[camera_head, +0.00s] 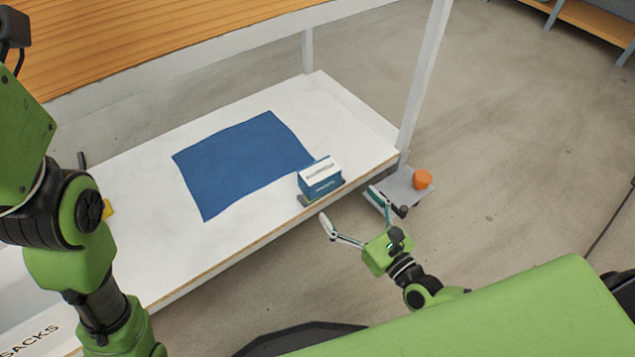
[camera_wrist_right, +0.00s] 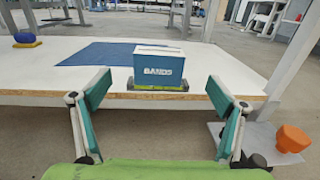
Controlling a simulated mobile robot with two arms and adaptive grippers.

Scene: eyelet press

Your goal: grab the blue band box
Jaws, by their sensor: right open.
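The blue band box (camera_head: 320,181) has a white label strip on top and stands upright at the front edge of the low white shelf, near its right end. In the right wrist view the box (camera_wrist_right: 160,70) shows the word "BANDS" and sits straight ahead, between and beyond the fingers. My right gripper (camera_head: 348,212) is open and empty, just off the shelf's front edge, with its fingers pointing at the box and not touching it. It also shows in the right wrist view (camera_wrist_right: 158,118). My left arm comes in at the left; its gripper is not visible.
A blue cloth (camera_head: 240,160) lies flat on the white shelf (camera_head: 345,110) behind the box. A shelf post (camera_head: 425,75) rises to the right. An orange object (camera_head: 422,179) sits on a grey plate (camera_head: 400,192) near the floor.

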